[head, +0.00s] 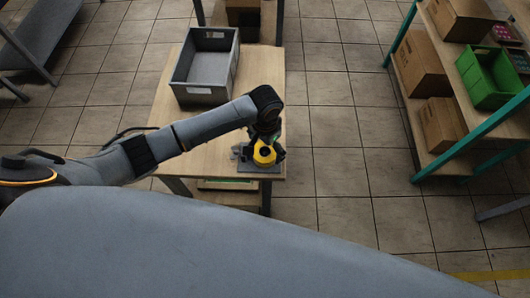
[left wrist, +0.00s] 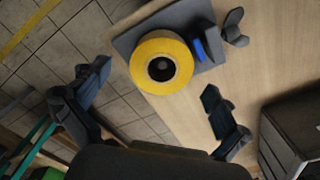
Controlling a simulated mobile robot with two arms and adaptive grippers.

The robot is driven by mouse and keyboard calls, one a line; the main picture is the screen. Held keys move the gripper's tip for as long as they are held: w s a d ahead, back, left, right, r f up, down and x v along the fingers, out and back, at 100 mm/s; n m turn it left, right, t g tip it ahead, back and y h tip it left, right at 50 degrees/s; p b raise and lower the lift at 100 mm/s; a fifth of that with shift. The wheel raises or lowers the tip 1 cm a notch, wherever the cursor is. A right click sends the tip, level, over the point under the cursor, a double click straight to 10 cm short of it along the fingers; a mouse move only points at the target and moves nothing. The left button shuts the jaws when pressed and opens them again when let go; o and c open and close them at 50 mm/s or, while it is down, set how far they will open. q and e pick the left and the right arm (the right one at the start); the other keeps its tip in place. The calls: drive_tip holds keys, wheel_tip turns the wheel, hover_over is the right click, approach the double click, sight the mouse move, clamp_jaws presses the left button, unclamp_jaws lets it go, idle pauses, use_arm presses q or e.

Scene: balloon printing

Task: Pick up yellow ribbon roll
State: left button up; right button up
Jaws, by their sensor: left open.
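The yellow ribbon roll (head: 264,156) sits on a grey stand at the near right corner of the wooden table. It also shows in the left wrist view (left wrist: 161,62) as a yellow ring with a dark core. My left gripper (head: 266,138) is right over the roll in the head view and partly hides it. In the left wrist view my left gripper (left wrist: 156,86) has its two fingers wide apart, with nothing between them. The roll lies ahead of the fingertips, not gripped. My right gripper is not in view.
The grey stand (left wrist: 128,42) carries a blue part (left wrist: 199,50) beside the roll. A grey crate (head: 205,92) stands at the far end of the wooden table (head: 225,122). A shelf at right holds cardboard boxes (head: 420,68) and a green crate (head: 489,78). The floor between is clear.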

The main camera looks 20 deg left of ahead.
sight(265, 153)
use_arm(q)
drive_tip(key=shift+w+a+f, duration=0.1)
drive_tip(key=shift+f, duration=1.8)
drive_tip(key=c, duration=1.3)
drive_tip(key=shift+o, duration=0.2)
drive_tip(key=shift+r, duration=0.15)
